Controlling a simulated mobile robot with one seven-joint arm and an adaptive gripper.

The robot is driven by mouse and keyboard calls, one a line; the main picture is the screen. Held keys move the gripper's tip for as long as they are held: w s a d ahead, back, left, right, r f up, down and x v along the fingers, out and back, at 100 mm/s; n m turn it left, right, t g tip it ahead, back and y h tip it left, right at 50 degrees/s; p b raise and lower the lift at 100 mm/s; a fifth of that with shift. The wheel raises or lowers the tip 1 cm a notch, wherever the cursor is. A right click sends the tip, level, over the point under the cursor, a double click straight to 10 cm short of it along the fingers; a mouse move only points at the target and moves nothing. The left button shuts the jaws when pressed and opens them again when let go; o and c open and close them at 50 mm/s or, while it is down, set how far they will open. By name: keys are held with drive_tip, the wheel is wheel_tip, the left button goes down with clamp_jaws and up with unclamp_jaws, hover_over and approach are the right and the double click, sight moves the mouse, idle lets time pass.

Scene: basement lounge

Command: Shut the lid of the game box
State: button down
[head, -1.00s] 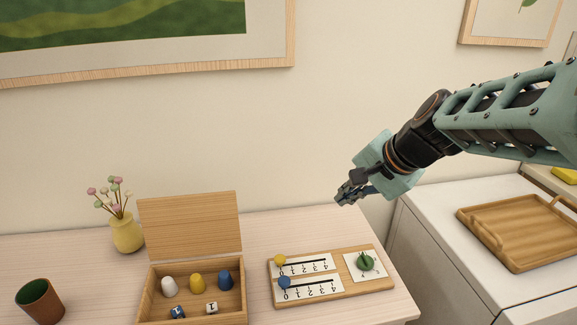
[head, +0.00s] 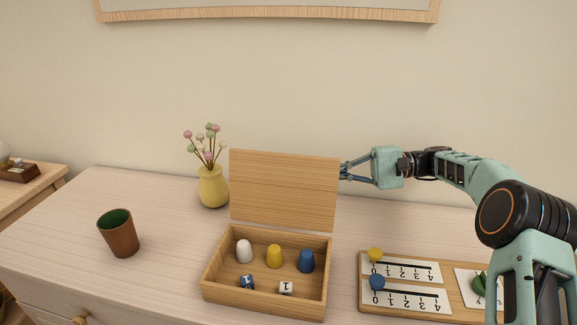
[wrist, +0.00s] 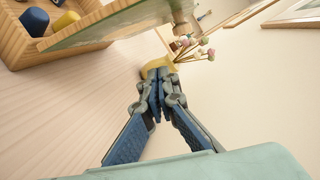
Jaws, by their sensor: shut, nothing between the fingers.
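The game box (head: 212,285) is an open wooden box on the pale wooden table. Its lid (head: 283,190) stands up at the back edge, leaning slightly back. Inside are white, yellow and blue pawns and two dice. I cannot tell contact from the head view.
A yellow vase of flowers (head: 213,187) stands left of the lid, beyond my fingertips in the wrist view. A brown cup (head: 122,240) stands at left. A board with number scales (head: 410,311) lies right of the box. The wall is close behind.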

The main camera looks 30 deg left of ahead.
sight(299, 162)
drive_tip(key=shift+n+g+y, duration=0.7)
drive_tip(key=shift+g, duration=0.1)
drive_tip(key=s+a+r, duration=0.1)
drive_tip(key=a, duration=0.1)
drive_tip(key=s+a+r+b, duration=0.1)
drive_tip(key=a, duration=0.1)
drive_tip(key=s+a+r, duration=0.1)
drive_tip(key=a, duration=0.1)
drive_tip(key=shift+s, duration=0.25)
drive_tip(key=shift+s+d+r+b, duration=0.1)
drive_tip(key=shift+b, duration=0.25)
